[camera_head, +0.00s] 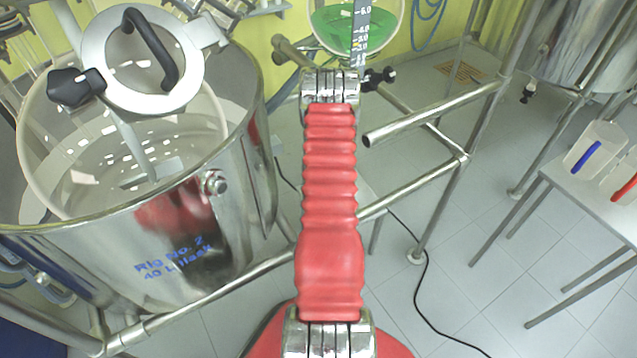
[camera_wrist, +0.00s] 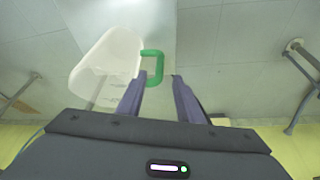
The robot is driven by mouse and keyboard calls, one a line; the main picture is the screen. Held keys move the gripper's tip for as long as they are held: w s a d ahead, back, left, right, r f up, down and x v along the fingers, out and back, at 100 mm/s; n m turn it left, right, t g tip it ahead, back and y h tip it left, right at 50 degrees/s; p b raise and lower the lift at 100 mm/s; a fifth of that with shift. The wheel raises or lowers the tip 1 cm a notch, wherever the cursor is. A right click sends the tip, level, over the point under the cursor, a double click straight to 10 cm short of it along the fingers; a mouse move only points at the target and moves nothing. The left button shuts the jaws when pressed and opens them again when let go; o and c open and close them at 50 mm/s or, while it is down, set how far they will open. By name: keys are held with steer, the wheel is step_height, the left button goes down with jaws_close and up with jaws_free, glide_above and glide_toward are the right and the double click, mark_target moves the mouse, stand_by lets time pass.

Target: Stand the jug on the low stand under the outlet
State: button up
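The jug (camera_wrist: 103,62) is translucent white with a green handle (camera_wrist: 158,68). In the wrist view it appears to be on a pale, flat-topped low stand (camera_wrist: 150,28); its base contact is not clear. My gripper (camera_wrist: 156,78) is open, with a dark finger on each side of the handle and visible gaps. In the head view my red arm hides the jug and most of the stand; a little of the stand top (camera_head: 369,193) shows beside the arm. The outlet's black valve (camera_head: 377,78) is below a round glass vessel (camera_head: 342,28) of green liquid.
A large steel tank (camera_head: 230,225) stands at left. Steel frame pipes (camera_head: 430,112) cross right of my arm. A side table (camera_head: 590,195) at right holds a blue-handled jug (camera_head: 597,140) and a red-handled one (camera_head: 630,180). A black cable (camera_head: 425,290) lies on the floor.

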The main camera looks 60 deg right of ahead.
steer(key=shift+v, duration=0.8)
steer(key=shift+w, duration=0.15)
